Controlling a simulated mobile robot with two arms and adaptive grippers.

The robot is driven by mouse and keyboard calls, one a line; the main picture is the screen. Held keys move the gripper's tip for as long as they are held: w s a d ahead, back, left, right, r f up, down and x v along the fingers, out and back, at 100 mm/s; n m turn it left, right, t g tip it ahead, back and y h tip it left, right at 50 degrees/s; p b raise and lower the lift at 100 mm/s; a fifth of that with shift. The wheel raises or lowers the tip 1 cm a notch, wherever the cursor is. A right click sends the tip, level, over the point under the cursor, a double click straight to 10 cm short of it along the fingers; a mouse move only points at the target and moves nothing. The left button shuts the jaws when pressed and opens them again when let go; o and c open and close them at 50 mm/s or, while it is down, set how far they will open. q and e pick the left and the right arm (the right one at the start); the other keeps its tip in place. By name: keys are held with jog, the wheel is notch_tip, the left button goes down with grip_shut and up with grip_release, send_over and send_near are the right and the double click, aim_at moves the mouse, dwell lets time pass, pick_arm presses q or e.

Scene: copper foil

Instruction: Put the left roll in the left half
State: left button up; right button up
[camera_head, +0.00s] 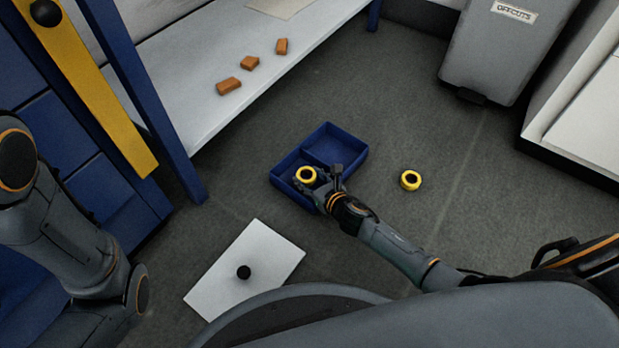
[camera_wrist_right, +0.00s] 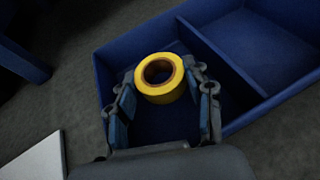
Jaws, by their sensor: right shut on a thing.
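A yellow roll (camera_head: 306,174) is held in my right gripper (camera_head: 318,182), over the left half of the blue two-part box (camera_head: 343,131). In the right wrist view the yellow roll (camera_wrist_right: 160,78) sits between the two fingers of my right gripper (camera_wrist_right: 164,98), with the near left compartment of the blue box (camera_wrist_right: 103,72) around and below it. I cannot tell whether the roll touches the box floor. A second yellow roll (camera_head: 410,180) lies on the floor to the right of the box. My left gripper is not in view; only the left arm shows.
A white plate with a black knob (camera_head: 262,249) lies on the floor in front. A pale shelf (camera_head: 205,112) with several orange-brown blocks (camera_head: 229,86) stands at the back left. A grey offcuts bin (camera_head: 497,58) stands at the back right. Floor around the second roll is clear.

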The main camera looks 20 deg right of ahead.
jog(key=o, duration=0.9)
jog(key=shift+f, duration=0.15)
